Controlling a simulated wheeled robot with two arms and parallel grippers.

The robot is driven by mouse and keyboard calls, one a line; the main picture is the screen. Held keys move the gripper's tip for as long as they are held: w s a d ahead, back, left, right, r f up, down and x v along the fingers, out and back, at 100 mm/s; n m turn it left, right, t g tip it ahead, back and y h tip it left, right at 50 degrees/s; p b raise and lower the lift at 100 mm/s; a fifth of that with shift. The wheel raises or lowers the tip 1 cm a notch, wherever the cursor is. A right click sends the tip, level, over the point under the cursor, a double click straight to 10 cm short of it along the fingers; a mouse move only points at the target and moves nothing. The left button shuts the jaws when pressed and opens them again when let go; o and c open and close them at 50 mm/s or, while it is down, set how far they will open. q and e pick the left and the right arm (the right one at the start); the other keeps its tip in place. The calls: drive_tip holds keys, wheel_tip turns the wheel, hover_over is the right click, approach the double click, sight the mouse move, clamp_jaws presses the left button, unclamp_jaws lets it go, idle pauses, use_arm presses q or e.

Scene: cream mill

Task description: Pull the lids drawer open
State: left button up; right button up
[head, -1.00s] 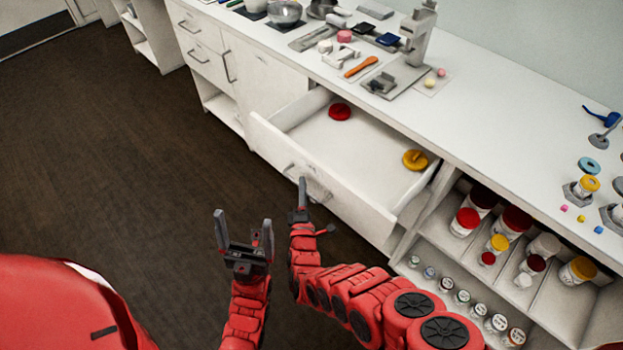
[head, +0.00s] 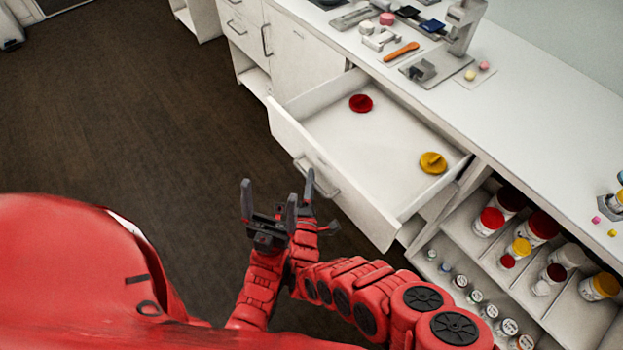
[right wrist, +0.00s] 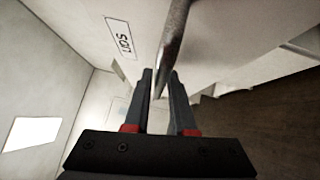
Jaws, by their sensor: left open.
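The lids drawer (head: 290,130) stands pulled well out from the white counter, with its inside showing. A red lid (head: 360,103) and a yellow lid (head: 433,163) lie apart on its floor. Its grey bar handle (head: 330,188) is on the front, and the handle also shows in the right wrist view (right wrist: 174,35). My right gripper (head: 310,185) is at the handle; in the right wrist view its fingers (right wrist: 160,78) stand apart on either side of the bar, with small gaps. My left gripper (head: 268,205) is open and empty, in front of the drawer over the floor.
Open shelves (head: 470,225) with several lidded jars stand right of the drawer. The countertop (head: 530,110) holds a grey stand (head: 462,30), an orange tool (head: 401,51) and small items. Closed cabinets (head: 300,50) are to the left. The dark floor (head: 130,130) is clear.

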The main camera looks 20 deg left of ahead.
drive_tip(key=shift+o, duration=1.2)
drive_tip(key=p+v, duration=0.2)
drive_tip(key=v, duration=1.5)
drive_tip(key=shift+s, duration=0.2)
